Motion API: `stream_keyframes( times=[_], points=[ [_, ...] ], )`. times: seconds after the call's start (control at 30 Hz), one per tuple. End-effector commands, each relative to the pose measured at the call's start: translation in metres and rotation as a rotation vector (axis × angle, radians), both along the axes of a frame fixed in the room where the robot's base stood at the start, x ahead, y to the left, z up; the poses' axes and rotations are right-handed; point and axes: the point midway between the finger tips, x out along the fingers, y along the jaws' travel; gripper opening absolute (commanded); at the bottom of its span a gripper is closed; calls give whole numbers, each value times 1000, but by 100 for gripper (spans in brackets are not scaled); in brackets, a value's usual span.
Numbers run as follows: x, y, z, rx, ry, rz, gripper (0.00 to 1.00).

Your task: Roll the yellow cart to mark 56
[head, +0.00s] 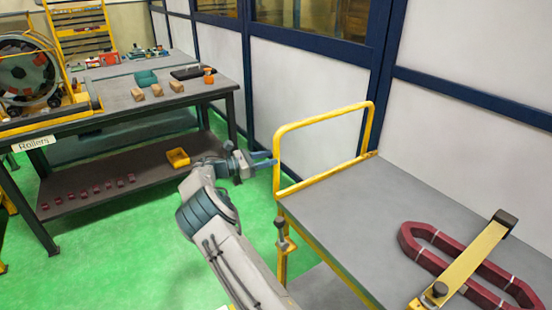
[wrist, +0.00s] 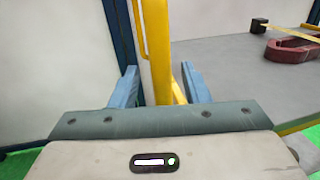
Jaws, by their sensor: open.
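The yellow cart stands at the right in the head view, with a grey deck (head: 350,215) and an upright yellow handle frame (head: 322,117) at its far end. My gripper (head: 268,158) is open at the left post of this frame. In the wrist view, the yellow post (wrist: 158,50) shows between the two blue fingers of my gripper (wrist: 160,85), with gaps on both sides. The fingers are not closed on it. I cannot tell how deep the post sits between them. No floor mark reading 56 shows.
A dark red coil (head: 425,250) lies on the deck under a yellow clamp bar (head: 465,262). A dark workbench (head: 115,115) labelled Rollers stands at the left, with blocks and a lower shelf. White wall panels (head: 300,85) stand close behind the cart. Green floor (head: 135,240) is clear between.

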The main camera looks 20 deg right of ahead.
Motion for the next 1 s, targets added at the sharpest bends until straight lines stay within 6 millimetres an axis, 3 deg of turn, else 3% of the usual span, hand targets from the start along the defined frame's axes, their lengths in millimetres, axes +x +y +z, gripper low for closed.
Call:
stream_keyframes(
  times=[0.2,0.43,0.67,1.0],
  points=[
    [-3,52,-2,0,-1,0,42],
    [-5,88,-1,-1,-1,-2,42],
    [-6,99,-1,-1,0,-5,42],
    [-7,94,2,13,-7,-12,42]
  ],
)
